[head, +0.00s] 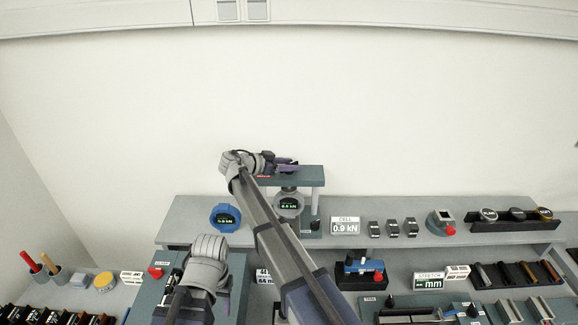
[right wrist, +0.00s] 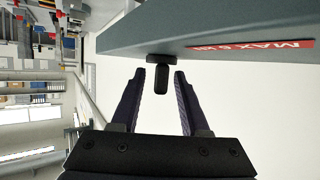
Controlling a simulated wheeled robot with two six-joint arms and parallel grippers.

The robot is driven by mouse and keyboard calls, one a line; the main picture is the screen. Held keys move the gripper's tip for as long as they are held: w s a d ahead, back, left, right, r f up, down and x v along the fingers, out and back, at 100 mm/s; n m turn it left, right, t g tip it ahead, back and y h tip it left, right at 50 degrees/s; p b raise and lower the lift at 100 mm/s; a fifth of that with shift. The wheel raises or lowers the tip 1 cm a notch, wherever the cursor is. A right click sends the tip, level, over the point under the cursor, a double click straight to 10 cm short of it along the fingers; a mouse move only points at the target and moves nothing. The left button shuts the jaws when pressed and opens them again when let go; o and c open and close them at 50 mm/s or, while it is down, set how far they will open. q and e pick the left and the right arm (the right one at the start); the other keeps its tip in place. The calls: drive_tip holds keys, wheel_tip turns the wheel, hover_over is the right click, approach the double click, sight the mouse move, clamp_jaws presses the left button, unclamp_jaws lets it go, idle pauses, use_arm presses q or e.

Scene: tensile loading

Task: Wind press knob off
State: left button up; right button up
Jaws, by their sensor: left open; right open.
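The press (head: 312,176) stands on the raised shelf, a grey-green frame with a round gauge (head: 288,206) under its top beam. In the right wrist view the beam (right wrist: 220,38) carries a red MAX label. A small black knob (right wrist: 161,79) sticks out from the beam. My right gripper (right wrist: 158,74) is open, with one finger on each side of the knob and visible gaps to both. In the head view my right gripper (head: 288,166) is at the beam and hides the knob. My left gripper (head: 205,278) is low at the left over the bench, its fingertips mostly hidden.
A CELL display (head: 345,227) reading 0.9 kN and small black blocks (head: 392,228) stand to the right. A machine with a red button (head: 155,272) is beside my left gripper.

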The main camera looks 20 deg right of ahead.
clamp_jaws()
drive_tip(key=shift+s, duration=0.15)
idle(0.5)
drive_tip(key=shift+s+n+t+y, duration=0.1)
drive_tip(key=shift+n+t+y, duration=0.2)
drive_tip(key=shift+n+t, duration=0.55)
drive_tip(key=n+t+y, duration=0.1)
drive_tip(key=n+t, duration=0.1)
drive_tip(key=shift+n+t+y, duration=0.25)
drive_tip(key=shift+t+y, duration=0.1)
drive_tip(key=shift+y, duration=0.05)
drive_tip(key=n+t+y, duration=0.2)
drive_tip(key=n+y, duration=0.1)
drive_tip(key=shift+t, duration=0.3)
drive_tip(key=shift+w+n+t+y, duration=0.2)
drive_tip(key=shift+n+t+y, duration=0.5)
drive_tip(key=shift+n+y, duration=1.1)
drive_tip(key=shift+n, duration=0.1)
